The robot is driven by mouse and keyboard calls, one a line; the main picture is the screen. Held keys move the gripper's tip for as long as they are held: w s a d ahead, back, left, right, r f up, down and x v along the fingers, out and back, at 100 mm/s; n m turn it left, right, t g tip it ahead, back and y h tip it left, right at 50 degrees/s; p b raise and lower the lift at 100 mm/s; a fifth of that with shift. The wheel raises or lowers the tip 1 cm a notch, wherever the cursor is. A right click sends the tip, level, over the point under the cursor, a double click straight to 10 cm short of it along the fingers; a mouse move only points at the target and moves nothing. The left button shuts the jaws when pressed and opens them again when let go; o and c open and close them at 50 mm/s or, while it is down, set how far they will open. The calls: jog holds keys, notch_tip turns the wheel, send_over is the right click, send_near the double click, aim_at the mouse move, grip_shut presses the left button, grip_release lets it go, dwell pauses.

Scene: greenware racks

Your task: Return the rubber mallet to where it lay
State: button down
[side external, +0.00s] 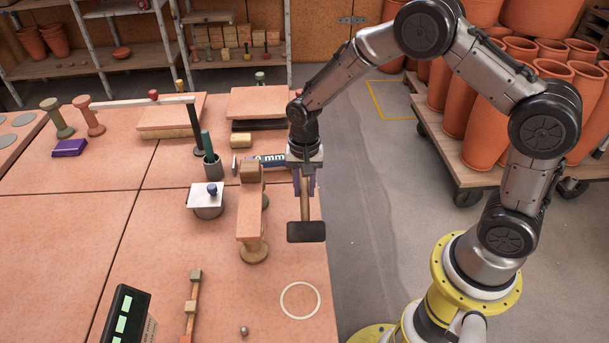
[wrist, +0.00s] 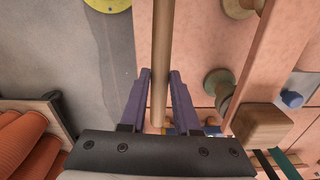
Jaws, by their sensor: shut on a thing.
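The rubber mallet has a dark rectangular head (side external: 306,232) and a pale wooden handle (side external: 305,207). My gripper (side external: 305,182) is shut on the handle, with the head hanging on the near side of it in the side view. In the wrist view the handle (wrist: 162,50) runs between the two purple fingers of my gripper (wrist: 159,75) and out of the top of the picture; the head is out of that view. The mallet appears over the right edge of the terracotta-coloured table (side external: 285,265). I cannot tell its exact height.
Close left of the mallet is a plank (side external: 249,215) with a wooden block (side external: 250,173) and a spool (side external: 253,253). A lidded pot (side external: 207,206) stands farther left. A pale ring (side external: 283,301) lies on the near table, with a small ball (side external: 243,330) beside it.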

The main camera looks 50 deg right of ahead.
jog(key=shift+f, duration=4)
jog(key=shift+c, duration=0.4)
grip_release()
jog(key=shift+r, duration=2.95)
